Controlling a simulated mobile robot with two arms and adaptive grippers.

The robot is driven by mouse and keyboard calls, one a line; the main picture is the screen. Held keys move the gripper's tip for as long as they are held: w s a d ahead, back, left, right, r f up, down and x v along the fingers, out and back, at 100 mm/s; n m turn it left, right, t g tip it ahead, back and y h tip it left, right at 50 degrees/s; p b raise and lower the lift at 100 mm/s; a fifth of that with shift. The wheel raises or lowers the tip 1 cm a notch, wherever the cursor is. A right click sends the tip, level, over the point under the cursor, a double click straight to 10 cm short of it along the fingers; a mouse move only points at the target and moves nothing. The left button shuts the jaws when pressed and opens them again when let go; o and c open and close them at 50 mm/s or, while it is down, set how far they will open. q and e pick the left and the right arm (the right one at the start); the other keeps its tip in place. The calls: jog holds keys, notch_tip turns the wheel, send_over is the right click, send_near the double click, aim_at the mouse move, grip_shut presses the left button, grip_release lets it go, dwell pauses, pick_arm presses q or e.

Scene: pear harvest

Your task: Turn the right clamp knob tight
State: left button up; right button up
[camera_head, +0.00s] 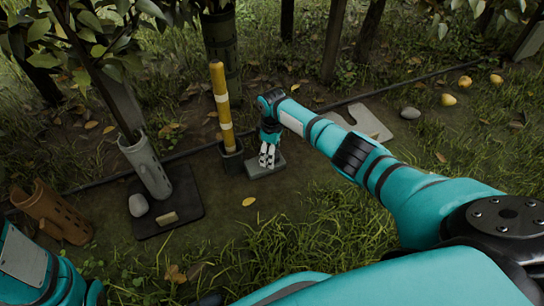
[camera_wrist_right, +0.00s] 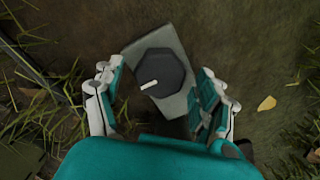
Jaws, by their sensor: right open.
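The clamp knob (camera_wrist_right: 172,65) is a dark, eight-sided disc with a short white mark, seen from above in the right wrist view. It sits on a pale grey block (camera_wrist_right: 150,48), which also shows in the head view (camera_head: 268,169). My right gripper (camera_wrist_right: 158,90) is open above the block, with one finger on each side of the knob. The fingers appear apart from the knob; their height over it is hard to judge. In the head view my right gripper (camera_head: 267,156) points down and hides the knob. My left gripper is not in view.
A yellow post with white bands (camera_head: 220,95) stands in a dark socket (camera_head: 232,160) just left of the block. A grey perforated tube (camera_head: 147,168) stands on a dark mat (camera_head: 185,192). Yellow pears (camera_head: 449,99) lie far right. Grass is in front.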

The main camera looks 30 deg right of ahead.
jog(key=c, duration=1.2)
jog(key=shift+o, duration=0.2)
jog(key=shift+r+m+p, duration=0.15)
jog(key=shift+m+p, duration=0.85)
jog(key=shift+p, duration=0.1)
jog(key=m+p, duration=0.1)
jog(key=m, duration=0.1)
jog(key=shift+a+m+p, duration=0.1)
jog(key=shift+m+p, duration=0.2)
jog(key=shift+p, duration=0.1)
jog(key=m+p, duration=0.1)
jog(key=m, duration=0.1)
jog(key=shift+m, duration=0.4)
jog(key=m, duration=0.3)
jog(key=shift+m+p, duration=0.3)
jog(key=shift+p, duration=0.05)
jog(key=m, duration=0.3)
jog(key=shift+f, duration=0.2)
jog(key=shift+m, duration=1.9)
